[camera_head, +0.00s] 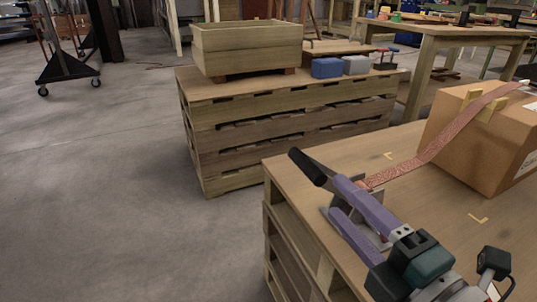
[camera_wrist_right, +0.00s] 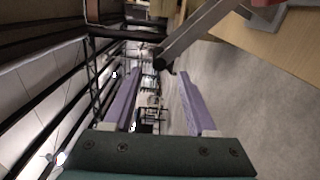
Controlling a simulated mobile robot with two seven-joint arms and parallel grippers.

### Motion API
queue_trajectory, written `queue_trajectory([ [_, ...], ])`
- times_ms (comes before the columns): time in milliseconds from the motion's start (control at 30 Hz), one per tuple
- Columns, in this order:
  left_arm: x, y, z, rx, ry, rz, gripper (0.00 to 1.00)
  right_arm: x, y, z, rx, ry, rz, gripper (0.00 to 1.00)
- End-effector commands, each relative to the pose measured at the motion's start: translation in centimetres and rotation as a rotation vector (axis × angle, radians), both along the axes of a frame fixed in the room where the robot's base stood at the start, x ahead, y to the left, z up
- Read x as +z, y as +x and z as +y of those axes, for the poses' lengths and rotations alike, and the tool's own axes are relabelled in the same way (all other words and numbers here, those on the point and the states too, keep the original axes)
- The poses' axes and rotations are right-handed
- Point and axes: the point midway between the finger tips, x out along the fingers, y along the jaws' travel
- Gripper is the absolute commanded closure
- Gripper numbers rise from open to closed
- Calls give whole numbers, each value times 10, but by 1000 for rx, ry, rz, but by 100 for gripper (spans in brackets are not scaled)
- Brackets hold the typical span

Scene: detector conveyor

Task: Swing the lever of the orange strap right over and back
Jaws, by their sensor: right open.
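The orange strap (camera_head: 440,148) shows as a reddish, patterned band. It runs down from the top of a cardboard box (camera_head: 475,135) to a metal ratchet at the near table's left side. The ratchet's lever has a black grip (camera_head: 307,167) that points up and left, past the table edge. My right gripper (camera_head: 336,196), with purple fingers, is open beside the lever and partly hides the ratchet. In the right wrist view, the grey lever arm (camera_wrist_right: 200,32) lies beyond the open fingertips (camera_wrist_right: 160,72), with nothing held between them. My left gripper is not in view.
The near wooden table (camera_head: 310,175) carries the box and yellow corner marks. Behind it, a pallet stack (camera_head: 290,120) holds a wooden crate (camera_head: 245,50), a blue block (camera_head: 327,68) and a grey block (camera_head: 356,65). The floor at left is clear up to a wheeled stand (camera_head: 65,68).

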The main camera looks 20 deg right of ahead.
Motion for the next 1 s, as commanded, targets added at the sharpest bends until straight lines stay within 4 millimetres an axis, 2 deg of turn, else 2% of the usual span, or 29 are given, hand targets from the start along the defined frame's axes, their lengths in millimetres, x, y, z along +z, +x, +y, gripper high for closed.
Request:
queue_trajectory([
  [67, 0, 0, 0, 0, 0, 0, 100, 2, 1, 0, 2, 26, -6, 43],
  [167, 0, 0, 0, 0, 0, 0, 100, 8, 3, 1, 10, 154, -30, 43],
  [367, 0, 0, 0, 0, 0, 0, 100, 22, 8, 2, 42, 700, -58, 43],
  [500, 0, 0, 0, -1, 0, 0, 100, 16, 8, 2, 41, 1080, -20, 43],
  [600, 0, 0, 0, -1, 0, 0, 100, 9, 6, 1, 25, 1271, 14, 43],
  [700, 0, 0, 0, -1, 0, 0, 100, 3, 5, 1, 9, 1384, 37, 43],
  [833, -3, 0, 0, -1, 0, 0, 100, 0, 11, 1, 2, 1430, 45, 43],
  [1000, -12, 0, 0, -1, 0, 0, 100, 0, 40, 2, 3, 1429, 39, 43],
])
